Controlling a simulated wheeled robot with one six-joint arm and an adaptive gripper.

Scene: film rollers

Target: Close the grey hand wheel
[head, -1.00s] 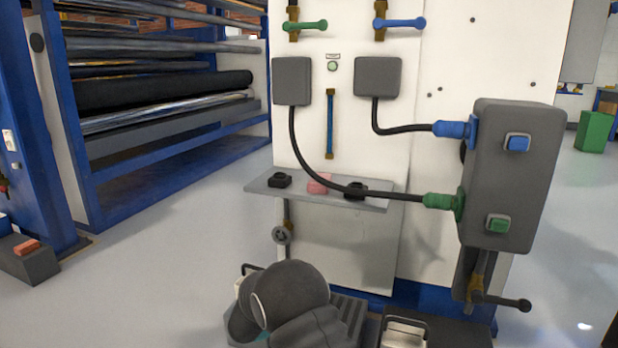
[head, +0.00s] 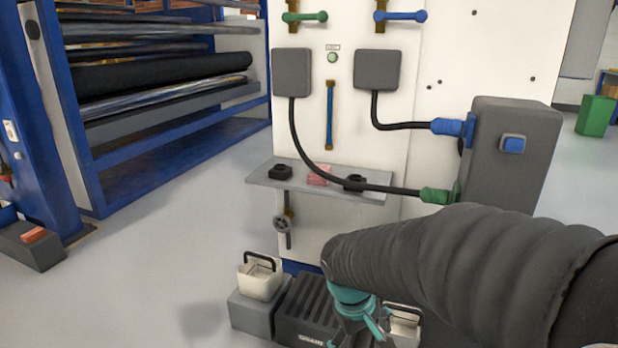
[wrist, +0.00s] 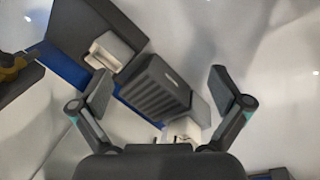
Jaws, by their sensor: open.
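The grey hand wheel (head: 283,224) is small and round. It sits on a vertical pipe low on the white panel (head: 330,236), under the small shelf, in the head view. I cannot make it out in the wrist view. My gripper (wrist: 164,92) is open with nothing between its fingers in the wrist view. It points down toward the drain box and bins on the floor. In the head view my dark arm comes in from the right, and its teal wrist end (head: 350,300) is lower and to the right of the wheel, apart from it.
A grey shelf (head: 325,186) with a pink block juts out above the wheel. A ribbed drain box (head: 310,308) and a white handled bin (head: 261,278) stand below. Hoses cross to a grey box (head: 510,165) at right.

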